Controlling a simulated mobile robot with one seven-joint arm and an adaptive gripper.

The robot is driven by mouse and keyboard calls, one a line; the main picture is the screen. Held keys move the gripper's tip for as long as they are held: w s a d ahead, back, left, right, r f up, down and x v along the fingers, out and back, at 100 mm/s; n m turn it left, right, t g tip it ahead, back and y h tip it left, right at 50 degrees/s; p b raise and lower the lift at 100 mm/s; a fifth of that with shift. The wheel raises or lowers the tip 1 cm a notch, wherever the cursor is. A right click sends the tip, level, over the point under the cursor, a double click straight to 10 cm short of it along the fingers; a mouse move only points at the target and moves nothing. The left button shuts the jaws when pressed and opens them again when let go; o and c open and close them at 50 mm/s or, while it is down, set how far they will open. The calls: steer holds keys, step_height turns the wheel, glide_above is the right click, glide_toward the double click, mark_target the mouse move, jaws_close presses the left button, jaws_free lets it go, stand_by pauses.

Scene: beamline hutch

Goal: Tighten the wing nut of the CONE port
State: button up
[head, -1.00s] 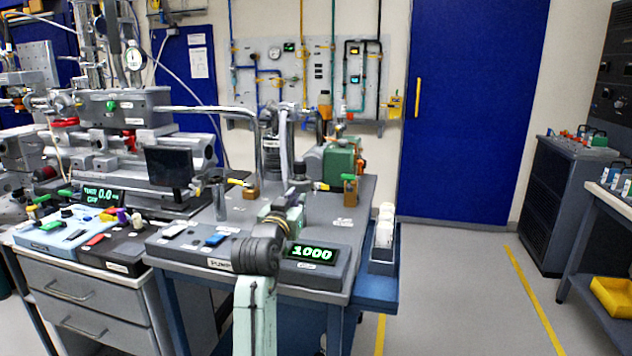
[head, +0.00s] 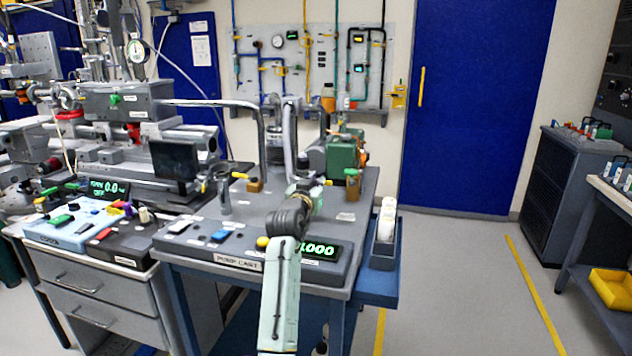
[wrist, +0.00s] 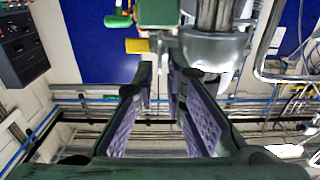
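My mint-green arm reaches over the pump cart (head: 335,216) in the head view. My gripper lies beyond its dark joint there and cannot be made out clearly. In the wrist view my gripper (wrist: 163,70) is open, its two fingers with purple ridged pads apart and nothing between them. A grey metal rounded fitting (wrist: 215,50) is just beyond and right of the fingertips. A green block (wrist: 158,12) and a yellow handle (wrist: 137,46) sit ahead and to the left. I cannot pick out the CONE port, its label or its wing nut in either view.
A green-bodied pump (head: 341,152), upright metal pipes (head: 262,140) and small valves crowd the cart's back. A lit display (head: 318,250) is at its front, partly behind my arm. A bin with white items (head: 385,222) hangs at its right. The floor (head: 450,290) right of it is clear.

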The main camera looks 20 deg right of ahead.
jaws_close()
